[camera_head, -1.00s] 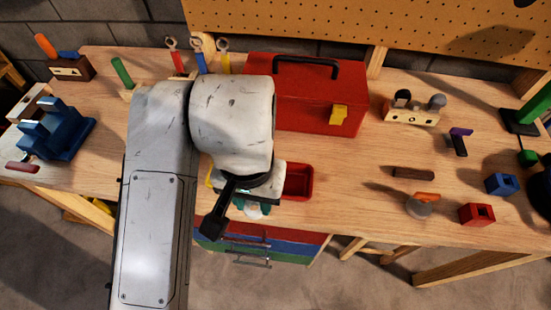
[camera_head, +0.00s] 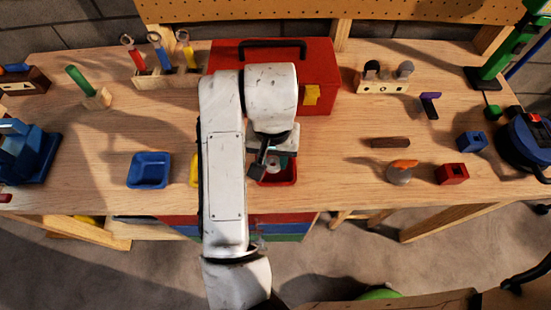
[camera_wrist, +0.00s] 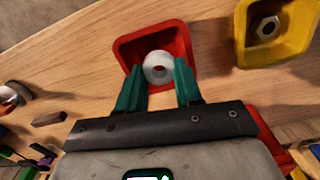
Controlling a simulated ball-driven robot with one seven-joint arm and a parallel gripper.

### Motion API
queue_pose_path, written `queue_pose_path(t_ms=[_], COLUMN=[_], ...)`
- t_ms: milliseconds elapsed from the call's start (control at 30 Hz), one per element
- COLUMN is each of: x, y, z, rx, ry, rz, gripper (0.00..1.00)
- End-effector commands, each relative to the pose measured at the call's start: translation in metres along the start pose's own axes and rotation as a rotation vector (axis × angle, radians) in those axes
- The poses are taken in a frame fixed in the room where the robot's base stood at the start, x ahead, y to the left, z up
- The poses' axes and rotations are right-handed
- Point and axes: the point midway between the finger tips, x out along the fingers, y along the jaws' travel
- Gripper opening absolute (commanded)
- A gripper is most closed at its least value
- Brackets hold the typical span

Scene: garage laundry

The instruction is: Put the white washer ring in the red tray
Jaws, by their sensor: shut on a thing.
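The white washer ring (camera_wrist: 157,67) shows in the wrist view between the green fingertips of my gripper (camera_wrist: 158,84), which is shut on it. The ring lies over the inside of the red tray (camera_wrist: 185,32) in that view; I cannot tell whether it touches the tray floor. In the head view the red tray (camera_head: 287,181) stands near the front edge of the bench, partly hidden by my arm. My gripper (camera_head: 268,166) is right above it there.
A yellow tray (camera_wrist: 244,20) with a metal nut in it stands beside the red tray. A blue tray (camera_head: 149,170) is farther left. A red toolbox (camera_head: 325,65) stands behind. A red block (camera_head: 452,174) and a brown bar (camera_head: 390,142) lie to the right.

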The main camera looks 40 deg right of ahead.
Motion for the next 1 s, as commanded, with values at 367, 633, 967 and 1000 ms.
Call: queue_pose_path(t_ms=[367,633,967,1000], x=[0.036,0.046,0.049,0.049], y=[0.004,0.004,0.004,0.004], z=[-0.012,-0.013,-0.013,-0.013], rx=[-0.003,0.000,-0.001,-0.001], ry=[-0.001,0.001,0.001,0.001], rz=[0.001,-0.001,-0.001,-0.001], gripper=[0.07,0.07,0.41,0.45])
